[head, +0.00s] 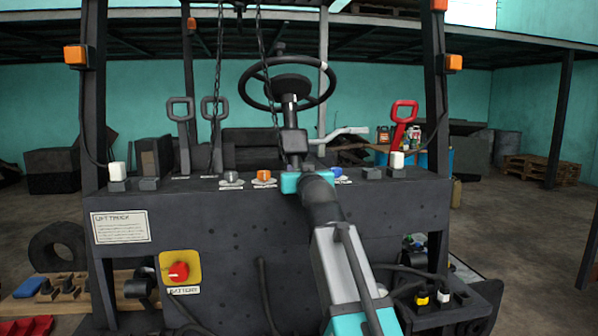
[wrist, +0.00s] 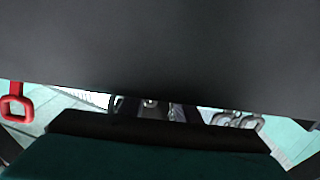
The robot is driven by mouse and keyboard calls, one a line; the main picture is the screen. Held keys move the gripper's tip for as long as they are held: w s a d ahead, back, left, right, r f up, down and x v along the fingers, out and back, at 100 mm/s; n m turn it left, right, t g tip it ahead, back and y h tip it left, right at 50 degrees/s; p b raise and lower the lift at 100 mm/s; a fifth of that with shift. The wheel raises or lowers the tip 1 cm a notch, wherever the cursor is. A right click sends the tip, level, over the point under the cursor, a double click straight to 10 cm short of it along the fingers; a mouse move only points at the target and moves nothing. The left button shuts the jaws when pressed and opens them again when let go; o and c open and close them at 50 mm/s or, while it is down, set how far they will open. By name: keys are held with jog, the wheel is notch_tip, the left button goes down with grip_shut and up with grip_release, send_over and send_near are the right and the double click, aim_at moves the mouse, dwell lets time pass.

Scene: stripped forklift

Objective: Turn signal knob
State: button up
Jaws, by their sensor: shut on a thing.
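My gripper (head: 306,182), teal and dark grey, is at the top edge of the forklift's dark panel. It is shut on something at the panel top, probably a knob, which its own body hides. A grey knob (head: 231,176) and an orange knob (head: 264,175) stand on pale labelled bases to its left. A blue knob (head: 338,172) stands just to its right, partly hidden. The labels are too small to read, so I cannot tell which is the signal knob. In the wrist view my gripper (wrist: 150,150) shows dark and teal, and a large dark grey surface fills the top.
The steering wheel (head: 287,83) and its column rise just behind my gripper. Two grey levers (head: 180,108) stand to the left, a red lever (head: 402,112) to the right. Chains hang near the wheel. A red battery switch (head: 178,272) is low on the panel.

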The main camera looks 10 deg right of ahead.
jog(key=o, duration=1)
jog(key=shift+o, duration=0.2)
jog(key=shift+s, duration=0.1)
jog(key=s+b, duration=0.1)
jog(key=s, duration=1.2)
jog(key=shift+s+a, duration=0.15)
jog(key=shift+s, duration=0.15)
jog(key=shift+f, duration=0.1)
